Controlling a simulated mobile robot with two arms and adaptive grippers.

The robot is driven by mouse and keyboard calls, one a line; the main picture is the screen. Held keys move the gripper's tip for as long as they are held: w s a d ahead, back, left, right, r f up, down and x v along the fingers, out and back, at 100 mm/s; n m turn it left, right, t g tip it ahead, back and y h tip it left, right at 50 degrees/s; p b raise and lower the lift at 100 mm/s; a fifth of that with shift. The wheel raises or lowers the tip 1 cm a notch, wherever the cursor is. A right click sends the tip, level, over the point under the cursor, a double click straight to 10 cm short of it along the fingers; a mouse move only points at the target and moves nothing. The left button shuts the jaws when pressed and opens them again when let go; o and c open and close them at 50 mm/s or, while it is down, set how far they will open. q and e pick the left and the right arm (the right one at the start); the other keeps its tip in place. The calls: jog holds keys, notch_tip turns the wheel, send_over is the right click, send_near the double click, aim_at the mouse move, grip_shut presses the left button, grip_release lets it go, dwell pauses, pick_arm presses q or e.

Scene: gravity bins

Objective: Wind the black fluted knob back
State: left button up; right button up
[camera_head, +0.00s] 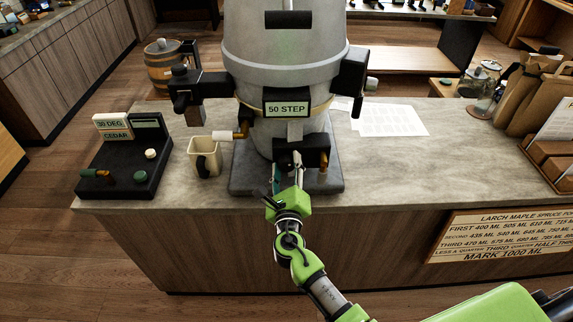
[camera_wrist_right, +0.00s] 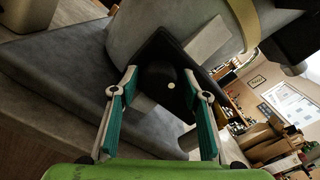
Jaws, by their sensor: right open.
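The black knob (camera_wrist_right: 158,78), round with a pale dot on its face, shows in the right wrist view. It sits against a dark housing, and its fluting is too dark to make out. My right gripper (camera_wrist_right: 160,88) is open, its two teal-padded fingers on either side of the knob in the picture. I cannot tell whether they touch it. In the head view my right gripper (camera_head: 286,178) is at the black block (camera_head: 312,150) low on the front of the grey tank (camera_head: 285,60), and the knob is hidden there. My left gripper is not in view.
A "50 STEP" sign (camera_head: 287,108) is on the tank. A beige mug (camera_head: 204,156) stands left of the tank under a side spout (camera_head: 225,135). A black panel (camera_head: 125,160) with small knobs is farther left.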

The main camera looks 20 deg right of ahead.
jog(key=m+b, duration=0.2)
jog(key=m, duration=0.1)
jog(key=shift+f, duration=0.3)
jog(key=m+b, duration=0.1)
jog(key=m, duration=0.1)
jog(key=shift+r+m, duration=0.15)
jog(key=shift+m, duration=0.15)
jog(key=shift+r, duration=0.15)
jog(key=shift+f+m+b, duration=0.2)
jog(key=shift+m+b, duration=0.3)
jog(key=shift+m, duration=0.1)
jog(key=m+b, duration=0.2)
jog(key=m, duration=0.1)
jog(key=shift+f, duration=0.1)
jog(key=shift+m+b, duration=0.35)
jog(key=shift+m, duration=0.65)
jog(key=shift+r, duration=0.25)
